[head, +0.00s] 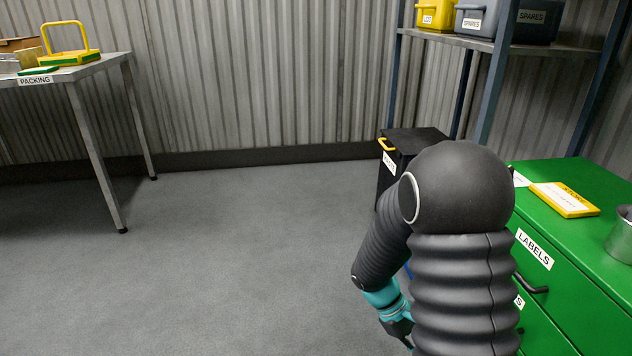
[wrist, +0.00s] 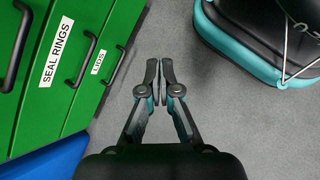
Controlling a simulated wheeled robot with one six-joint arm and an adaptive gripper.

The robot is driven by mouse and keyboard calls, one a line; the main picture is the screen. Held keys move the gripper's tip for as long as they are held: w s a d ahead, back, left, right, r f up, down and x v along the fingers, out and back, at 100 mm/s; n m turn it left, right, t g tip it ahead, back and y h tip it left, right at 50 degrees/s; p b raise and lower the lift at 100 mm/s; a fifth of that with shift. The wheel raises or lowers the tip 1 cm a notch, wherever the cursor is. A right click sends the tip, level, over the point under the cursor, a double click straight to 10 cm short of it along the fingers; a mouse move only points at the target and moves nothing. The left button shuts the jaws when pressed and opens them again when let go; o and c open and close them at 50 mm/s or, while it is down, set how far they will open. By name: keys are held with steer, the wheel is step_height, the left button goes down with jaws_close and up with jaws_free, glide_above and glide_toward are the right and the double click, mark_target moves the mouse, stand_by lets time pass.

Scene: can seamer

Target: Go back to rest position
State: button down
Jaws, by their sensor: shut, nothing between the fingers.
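My gripper (wrist: 160,75) is in the middle of the wrist view, with its two dark fingertips together and nothing between them. Grey floor lies beyond the tips. In the head view my black, ribbed arm folds down at the right, and part of my gripper (head: 402,330) shows low beside it; its tips are partly hidden there by the arm.
A green drawer cabinet (head: 600,310) stands close at the right; its shut drawers, labelled SEAL RINGS and LIDS, show in the wrist view (wrist: 60,60). A black bin (head: 425,138) and shelf (head: 520,46) stand behind. A packing table (head: 100,64) is far left. Open floor lies between.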

steer(key=s+a+r+m+t+y+p, duration=0.1)
steer(key=s+a+r+m+t+y, duration=0.1)
steer(key=r, duration=0.7)
steer(key=s+a+r+m+t+y+p, duration=0.1)
steer(key=s+a+r+m+t+y, duration=0.1)
steer(key=s+r+t, duration=0.3)
steer(key=s+a+r+m+t+y, duration=0.2)
steer(key=s+a+r+t, duration=0.1)
steer(key=r, duration=1)
steer(key=shift+s+a+m+y+p, duration=0.2)
steer(key=shift+s+m+y+p, duration=0.2)
steer(key=shift+s, duration=0.2)
